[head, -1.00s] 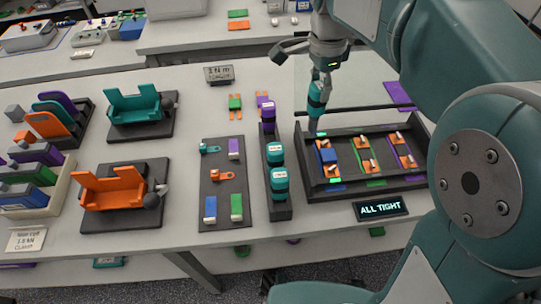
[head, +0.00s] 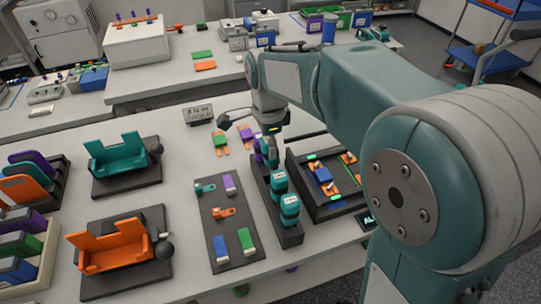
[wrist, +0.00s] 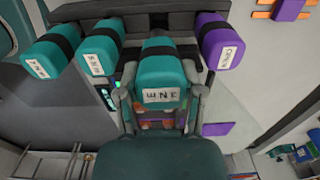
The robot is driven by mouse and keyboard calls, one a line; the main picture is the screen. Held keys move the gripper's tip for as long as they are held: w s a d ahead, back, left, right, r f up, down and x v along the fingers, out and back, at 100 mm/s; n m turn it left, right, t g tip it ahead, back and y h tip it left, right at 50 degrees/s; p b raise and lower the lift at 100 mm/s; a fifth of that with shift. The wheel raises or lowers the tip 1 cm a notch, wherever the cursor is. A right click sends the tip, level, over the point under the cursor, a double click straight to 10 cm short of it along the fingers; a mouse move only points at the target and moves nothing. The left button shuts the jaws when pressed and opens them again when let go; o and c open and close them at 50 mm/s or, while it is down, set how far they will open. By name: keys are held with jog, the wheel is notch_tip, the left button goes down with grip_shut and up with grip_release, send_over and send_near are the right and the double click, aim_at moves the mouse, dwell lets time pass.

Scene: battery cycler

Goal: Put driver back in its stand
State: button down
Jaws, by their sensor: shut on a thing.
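My gripper (wrist: 160,108) is shut on a teal driver (wrist: 162,72) with a dark band and a white label. In the head view my gripper (head: 268,140) is over the far part of the dark driver stand (head: 288,240), and the held driver (head: 270,155) is partly hidden. In the wrist view the held driver lines up with the stand (wrist: 160,20), between a teal driver (wrist: 96,50) and a purple driver (wrist: 222,42). Another teal driver (wrist: 50,52) is farther left. I cannot tell whether the held driver is seated in the stand.
Right of the stand is a dark tray (head: 340,210) with coloured parts and green lights. Left is a grey board (head: 235,262) with small blocks. An orange fixture (head: 115,245) and a teal fixture (head: 122,158) stand farther left.

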aim_at(266, 157)
jog(key=f, duration=0.1)
jog(key=a+f, duration=0.1)
jog(key=f, duration=0.1)
jog(key=shift+s+a+f, duration=0.1)
jog(key=shift+f, duration=0.2)
jog(key=shift+d, duration=0.45)
jog(key=shift+c, duration=1.1)
grip_release()
jog(key=shift+d, duration=0.65)
jog(key=shift+a, duration=0.6)
notch_tip(266, 157, up, 12)
jog(key=shift+r, duration=0.25)
jog(key=s+d+f+n+t, duration=0.2)
jog(key=s+d+n, duration=0.4)
jog(key=s, duration=0.3)
jog(key=s+d+f+n+t, duration=0.2)
jog(key=s+d+n+t, duration=0.1)
jog(key=s+d+n, duration=0.4)
jog(key=s+n, duration=0.1)
jog(key=s, duration=0.1)
jog(key=shift+s+f+n, duration=0.3)
jog(key=shift+s+n, duration=0.1)
